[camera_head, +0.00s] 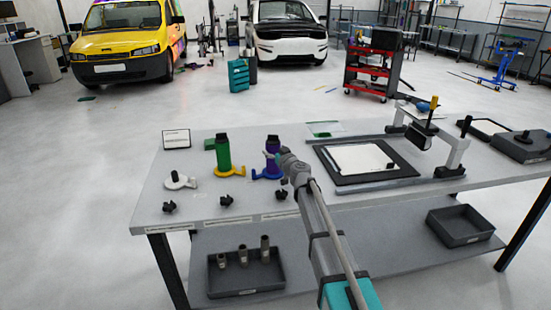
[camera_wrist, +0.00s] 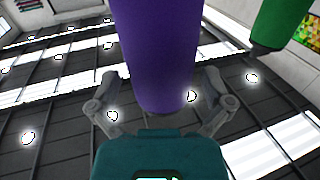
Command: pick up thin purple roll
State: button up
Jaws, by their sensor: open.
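The purple roll (camera_head: 273,146) stands upright on a blue holder (camera_head: 268,173) on the workbench in the head view. In the wrist view the purple roll (camera_wrist: 155,55) fills the upper middle, between the two fingers. My gripper (camera_wrist: 153,85) is open with one finger on each side of the roll. I cannot tell whether either finger touches it. In the head view my gripper (camera_head: 277,158) is at the roll, and my arm hides part of the bench there.
A green roll (camera_head: 223,152) stands on a yellow holder (camera_head: 229,171) just left of the purple one; it also shows at the upper right of the wrist view (camera_wrist: 277,25). An empty white holder (camera_head: 180,181) is further left. A framed white sheet (camera_head: 361,158) lies to the right.

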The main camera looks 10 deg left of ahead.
jog(key=shift+w+a, duration=0.35)
jog(key=shift+w, duration=0.25)
jog(key=shift+c, duration=0.3)
jog(key=c, duration=1)
jog(key=shift+r, duration=0.2)
notch_tip(320, 180, up, 10)
jog(key=p, duration=1)
jog(key=shift+f, duration=0.2)
